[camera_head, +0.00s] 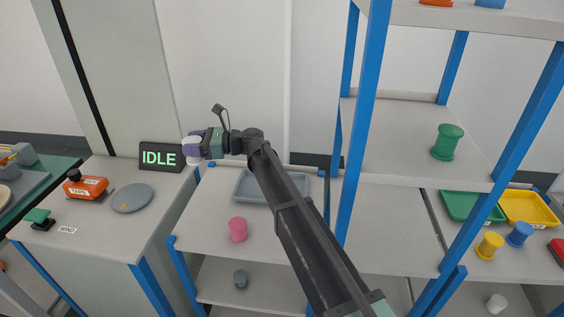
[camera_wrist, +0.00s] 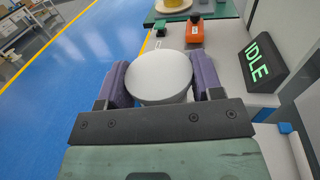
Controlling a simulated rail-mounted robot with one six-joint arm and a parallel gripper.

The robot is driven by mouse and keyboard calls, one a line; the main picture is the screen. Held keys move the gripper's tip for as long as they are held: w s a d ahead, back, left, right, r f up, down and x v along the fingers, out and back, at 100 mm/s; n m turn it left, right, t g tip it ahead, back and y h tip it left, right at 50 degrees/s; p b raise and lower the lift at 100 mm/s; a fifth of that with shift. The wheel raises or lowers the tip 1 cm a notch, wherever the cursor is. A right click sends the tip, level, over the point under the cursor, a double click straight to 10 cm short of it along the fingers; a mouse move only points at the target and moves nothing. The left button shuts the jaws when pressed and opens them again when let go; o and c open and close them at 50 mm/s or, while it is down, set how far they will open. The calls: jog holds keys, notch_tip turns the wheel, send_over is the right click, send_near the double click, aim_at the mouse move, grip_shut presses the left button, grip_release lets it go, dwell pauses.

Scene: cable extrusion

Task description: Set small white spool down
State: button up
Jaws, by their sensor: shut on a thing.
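The small white spool (camera_wrist: 158,78) is between the two purple fingers of my gripper (camera_wrist: 160,85) in the wrist view, its round white end facing the camera. In the head view my gripper (camera_head: 193,147) is at the end of the arm, left of centre, with the white spool (camera_head: 191,143) partly hidden by the fingers. The gripper is shut on the spool and holds it near the IDLE sign (camera_head: 160,157). What lies directly beneath the spool is hard to tell.
A grey cabinet top at left bears a grey disc (camera_head: 132,198), an orange tape device (camera_head: 86,187) and a green-topped device (camera_head: 39,217). A grey tray (camera_head: 252,190) and a pink spool (camera_head: 238,229) sit on the middle table. Blue-posted shelving with a green spool (camera_head: 447,142) stands at right.

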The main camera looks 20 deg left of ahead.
jog(key=d+f+m+t+y+b, duration=0.1)
jog(key=d+f+m+t+b, duration=0.25)
jog(key=d+t, duration=0.45)
jog(key=m+t+h, duration=0.1)
jog(key=m+t, duration=0.5)
send_over(251, 218)
jog(key=shift+n, duration=0.25)
notch_tip(251, 218, down, 20)
jog(key=b, duration=1.9)
jog(key=shift+w+f+b, duration=0.1)
jog(key=shift+f+b, duration=0.05)
jog(key=shift+b, duration=0.2)
jog(key=shift+r, duration=0.25)
jog(key=shift+f, duration=0.2)
jog(key=o, duration=0.7)
jog(key=shift+r, duration=0.15)
